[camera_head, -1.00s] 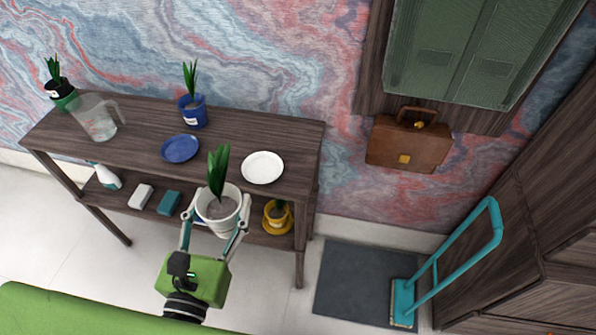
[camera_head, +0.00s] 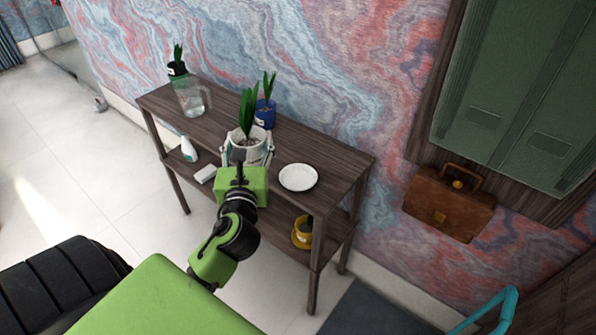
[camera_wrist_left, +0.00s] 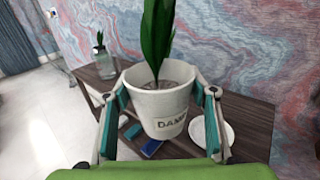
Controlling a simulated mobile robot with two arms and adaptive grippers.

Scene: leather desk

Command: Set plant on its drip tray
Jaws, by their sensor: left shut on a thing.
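A white pot with a green plant (camera_head: 246,140) is held upright in my left gripper (camera_head: 246,152). In the left wrist view the gripper's fingers (camera_wrist_left: 160,95) are shut around the pot (camera_wrist_left: 158,103), one on each side; lettering shows on its front. The white drip tray (camera_head: 298,177) lies empty on the shelf top, to the right of the pot. It is partly hidden by the right-hand finger in the left wrist view (camera_wrist_left: 196,128). The pot appears above or over the shelf top's front edge; its exact height I cannot tell. My right gripper is not in view.
A yellow pot (camera_head: 303,232) sits on the lower shelf. A brown briefcase (camera_head: 450,203) is at right.

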